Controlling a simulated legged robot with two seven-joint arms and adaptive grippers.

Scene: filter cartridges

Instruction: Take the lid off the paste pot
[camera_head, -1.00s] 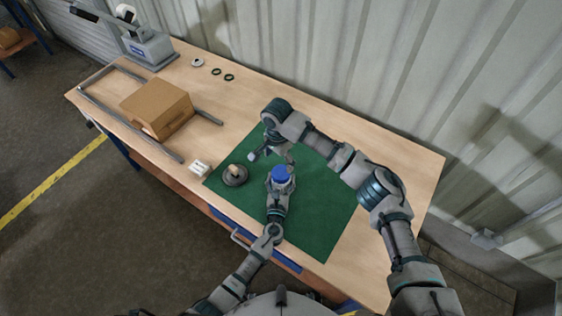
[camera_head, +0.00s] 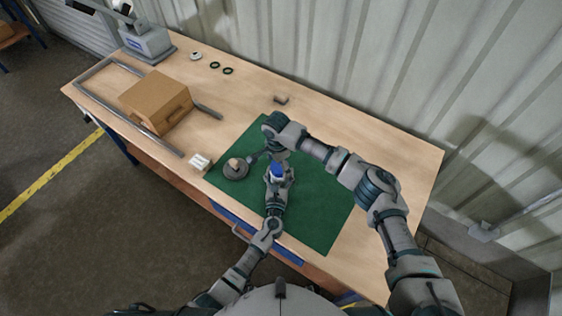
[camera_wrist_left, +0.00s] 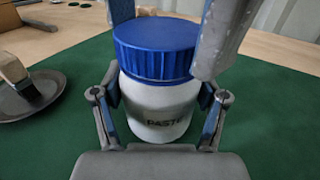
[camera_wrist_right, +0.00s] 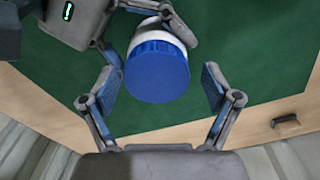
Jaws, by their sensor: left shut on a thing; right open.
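The paste pot (camera_wrist_left: 158,112) is a white jar marked PASTE, standing upright on the green mat. Its blue ribbed lid (camera_wrist_left: 157,48) is on top and also shows in the right wrist view (camera_wrist_right: 156,73) and the head view (camera_head: 278,170). My left gripper (camera_wrist_left: 160,100) is shut on the pot's white body, a finger on each side. My right gripper (camera_wrist_right: 158,90) is open above the pot, its fingers on either side of the lid, with a gap visible at the right finger.
A dark round dish (camera_head: 236,170) with a brush in it sits left of the pot on the green mat (camera_head: 318,215). A white box (camera_head: 200,162) is beside the mat. A cardboard box (camera_head: 155,98) stands farther left. A small brown block (camera_head: 281,99) lies behind the mat.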

